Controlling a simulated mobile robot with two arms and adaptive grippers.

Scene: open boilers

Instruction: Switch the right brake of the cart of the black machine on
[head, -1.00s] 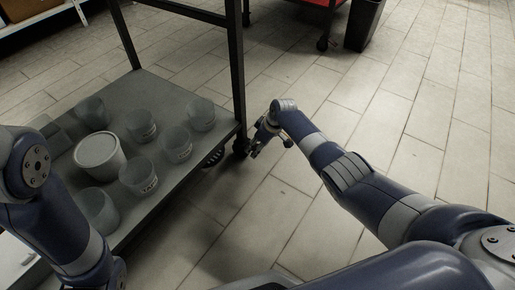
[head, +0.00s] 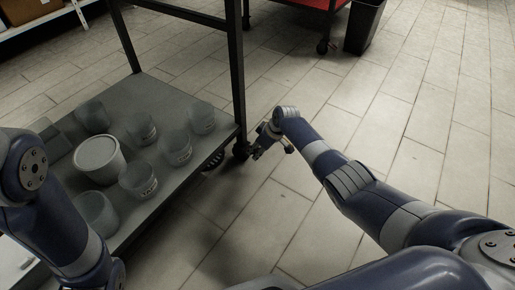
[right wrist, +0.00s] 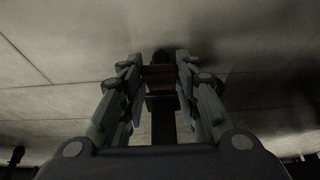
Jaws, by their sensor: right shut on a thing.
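The black-framed cart stands at the left in the head view, with its grey lower shelf (head: 190,93) facing me. A dark caster (head: 241,149) sits under its right corner. My right gripper (head: 257,150) is low by the floor, right beside this caster. In the right wrist view my right gripper (right wrist: 159,78) is shut on a small reddish-brown and dark part (right wrist: 159,77), which looks like the caster's brake lever. The dark wheel area behind it is poorly lit, so the brake's position cannot be told. My left arm shows at the left, but its gripper is out of view.
Several grey cups and a lidded tub (head: 99,160) stand on the lower shelf. A red cart (head: 300,8) and a black bin (head: 363,25) are at the back. The tiled floor to the right is clear.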

